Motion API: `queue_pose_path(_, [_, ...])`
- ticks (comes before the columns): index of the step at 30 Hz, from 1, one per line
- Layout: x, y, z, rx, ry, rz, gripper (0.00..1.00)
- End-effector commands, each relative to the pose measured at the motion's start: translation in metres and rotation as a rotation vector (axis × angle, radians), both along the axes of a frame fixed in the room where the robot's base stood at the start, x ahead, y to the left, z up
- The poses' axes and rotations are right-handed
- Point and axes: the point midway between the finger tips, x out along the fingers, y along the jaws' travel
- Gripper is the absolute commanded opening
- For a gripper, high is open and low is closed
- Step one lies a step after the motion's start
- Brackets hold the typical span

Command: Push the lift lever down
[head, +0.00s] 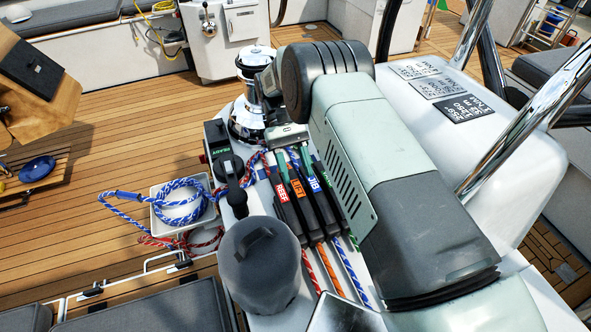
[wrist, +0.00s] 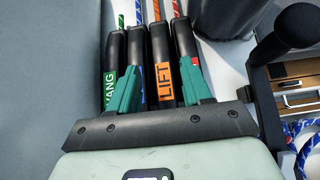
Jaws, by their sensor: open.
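The lift lever (head: 300,201) is a black handle with an orange LIFT label, in a row of similar levers on the white console. In the wrist view the lift lever (wrist: 162,48) lies between the two green fingers of my gripper (wrist: 160,66). The fingers are open and apart, over the levers on either side; I cannot tell whether they touch anything. In the head view my gripper (head: 294,166) is at the far end of the row, partly hidden by my arm. The lever's far end is hidden there.
The reef lever (head: 283,208) and jib lever (head: 319,197) flank the lift lever closely. The vang lever (wrist: 113,60) is beyond the jib lever. A grey covered drum (head: 260,265), a chrome winch (head: 246,120) and a black-knobbed handle (head: 234,180) stand near the levers.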

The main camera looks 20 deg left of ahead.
Motion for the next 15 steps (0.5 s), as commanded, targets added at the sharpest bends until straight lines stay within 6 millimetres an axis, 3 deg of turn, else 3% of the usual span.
queue_pose_path(9, [0.0,0.0,0.062,0.003,-0.003,0.0,0.49])
queue_pose_path(15, [0.0,0.0,0.085,0.001,0.0,-0.001,0.49])
